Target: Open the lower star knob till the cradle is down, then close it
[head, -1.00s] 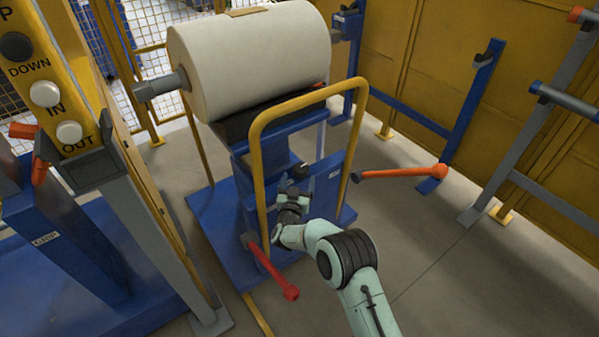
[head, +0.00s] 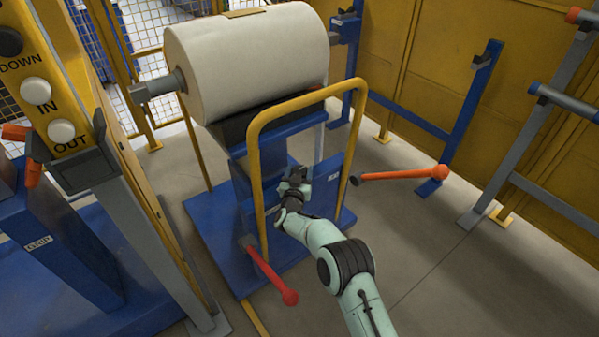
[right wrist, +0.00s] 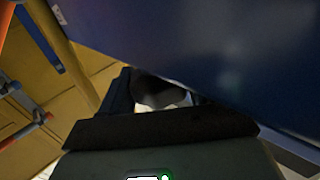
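The large pale roll (head: 245,65) lies above the dark cradle (head: 235,132) on top of the blue lift trolley (head: 215,215). My right gripper (head: 297,178) is at the trolley's column, inside the yellow handle frame (head: 258,180). In the right wrist view a dark grey rounded knob (right wrist: 158,92) sits between the dark fingers, close under a blue panel (right wrist: 220,50). The fingers and the palm hide much of the knob. I cannot tell whether the fingers press on it. My left gripper is not in view.
A yellow button panel (head: 48,80) and a grey post (head: 150,230) stand at left. Floor (head: 440,260) is open at right.

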